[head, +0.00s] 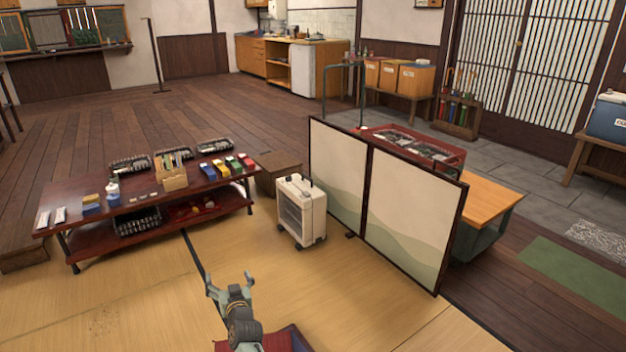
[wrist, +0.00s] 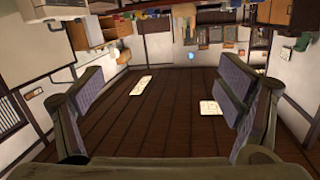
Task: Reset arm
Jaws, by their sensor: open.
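My gripper (head: 229,281) is at the bottom middle of the head view, above the tatami floor (head: 130,305). Its two fingers are spread apart and point away from the camera, with nothing between them. In the wrist view the padded fingers (wrist: 163,88) stand wide apart at left and right, and the gap between them is empty. Through the gap the wrist view shows dark boards with pale panels and, along the top edge, distant furniture upside down. No thing touches the fingers.
A low red-brown table (head: 95,207) with trays and small boxes stands ahead left. A white heater (head: 302,212) and a folding screen (head: 408,208) stand ahead right. A dark red cushion-like thing (head: 285,340) lies below my gripper. Tatami around the gripper is mostly clear.

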